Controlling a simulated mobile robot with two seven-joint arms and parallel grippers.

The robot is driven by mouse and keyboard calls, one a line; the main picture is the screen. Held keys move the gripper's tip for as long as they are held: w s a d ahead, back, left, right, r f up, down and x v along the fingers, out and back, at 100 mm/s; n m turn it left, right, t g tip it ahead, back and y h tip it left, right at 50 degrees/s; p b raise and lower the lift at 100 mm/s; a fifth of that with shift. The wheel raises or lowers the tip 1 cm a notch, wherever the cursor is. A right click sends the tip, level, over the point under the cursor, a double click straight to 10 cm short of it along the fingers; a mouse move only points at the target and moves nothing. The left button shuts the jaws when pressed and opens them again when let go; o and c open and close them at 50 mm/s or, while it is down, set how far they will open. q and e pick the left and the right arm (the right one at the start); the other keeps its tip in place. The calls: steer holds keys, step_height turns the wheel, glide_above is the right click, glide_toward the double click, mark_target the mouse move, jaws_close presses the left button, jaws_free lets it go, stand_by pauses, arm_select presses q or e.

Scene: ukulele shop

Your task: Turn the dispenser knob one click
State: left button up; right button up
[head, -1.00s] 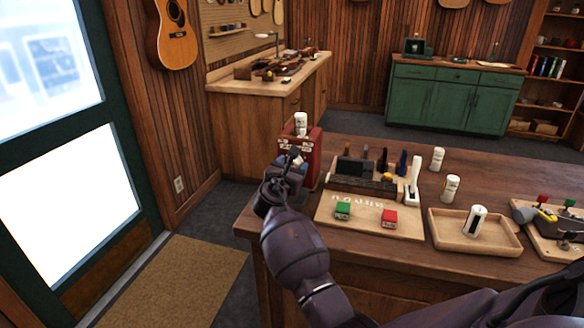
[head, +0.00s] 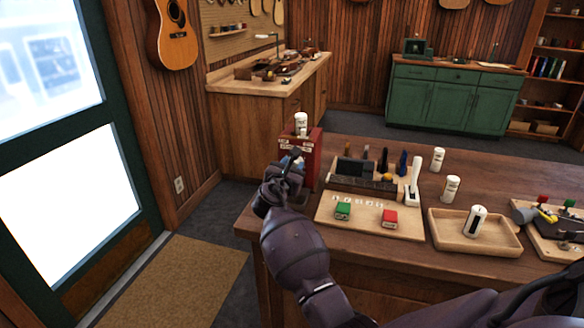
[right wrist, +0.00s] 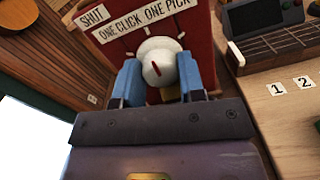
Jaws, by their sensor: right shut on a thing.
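The red dispenser (head: 314,160) stands at the left end of the wooden counter, and its red front (right wrist: 200,28) fills the top of the right wrist view. Its round white knob (right wrist: 170,60) has a red mark, tilted slightly up and to the left. Labels (right wrist: 137,27) above read "SHUT" and "ONE CLICK ONE PICK". My right gripper (head: 288,163) is at the dispenser's front; in the right wrist view its blue fingers (right wrist: 162,82) are shut on the knob, one on each side. The knob is hidden in the head view. My left gripper is not in view.
A white bottle (head: 301,122) stands on the dispenser. To its right are a dark organizer (head: 350,183), a numbered wooden board (head: 370,226) with green and red boxes, and a tray (head: 480,247) holding a white bottle. A glass door (head: 75,185) and floor mat (head: 185,280) lie left.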

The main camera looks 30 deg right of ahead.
steer(key=shift+d, duration=0.1)
steer(key=m, duration=0.6)
steer(key=shift+b, duration=0.4)
steer(key=m, duration=0.3)
steer(key=shift+y+b, duration=0.3)
steer(key=shift+b, duration=0.1)
steer(key=shift+r+m, duration=0.15)
steer(key=shift+m, duration=0.95)
steer(key=shift+b, duration=0.3)
